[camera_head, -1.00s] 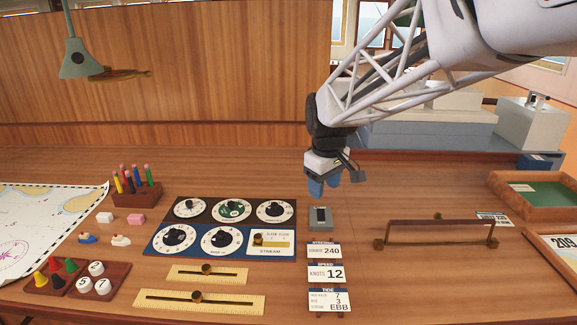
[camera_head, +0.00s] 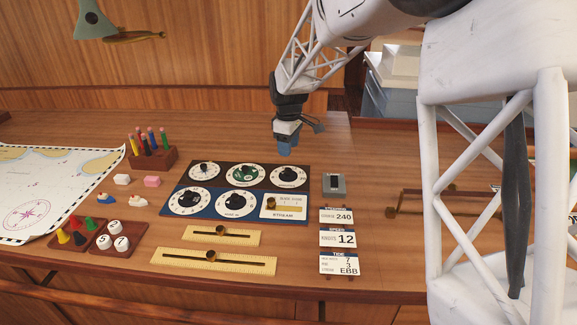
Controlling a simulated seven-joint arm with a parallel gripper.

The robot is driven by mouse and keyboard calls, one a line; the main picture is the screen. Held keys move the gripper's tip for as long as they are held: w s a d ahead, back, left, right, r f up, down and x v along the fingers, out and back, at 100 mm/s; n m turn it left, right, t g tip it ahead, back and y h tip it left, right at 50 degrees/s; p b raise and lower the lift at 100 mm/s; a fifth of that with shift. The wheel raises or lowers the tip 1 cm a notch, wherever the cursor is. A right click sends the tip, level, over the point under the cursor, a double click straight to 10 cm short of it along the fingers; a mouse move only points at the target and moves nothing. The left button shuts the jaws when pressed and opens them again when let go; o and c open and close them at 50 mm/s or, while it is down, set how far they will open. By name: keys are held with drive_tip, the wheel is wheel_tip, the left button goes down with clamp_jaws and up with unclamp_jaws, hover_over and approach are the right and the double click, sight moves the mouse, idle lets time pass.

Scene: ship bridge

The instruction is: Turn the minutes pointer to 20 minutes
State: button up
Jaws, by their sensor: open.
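The dial panel has a dark back row with a left dial (camera_head: 204,172), a green-centred middle dial (camera_head: 246,174) and a right dial (camera_head: 287,176). Its blue front row has a left dial (camera_head: 189,201) and a second dial (camera_head: 236,203), all white-faced with black knobs. The dial labels are too small to read surely, so I cannot tell which one carries the minutes pointer or what it reads. My gripper (camera_head: 286,149) points down, open and empty, its blue fingertips just above and behind the back right dial, apart from it.
A stream slider (camera_head: 285,207) fills the panel's front right. A grey switch box (camera_head: 334,185) and data cards (camera_head: 337,239) stand to the right. Two brass-coloured slider rules (camera_head: 213,261) lie in front. A pencil block (camera_head: 152,158) stands left. My arm hides much of the right side.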

sight(288, 169)
idle(0.4)
drive_tip(key=shift+f, duration=3.95)
drive_tip(key=shift+c, duration=0.2)
drive_tip(key=c, duration=0.9)
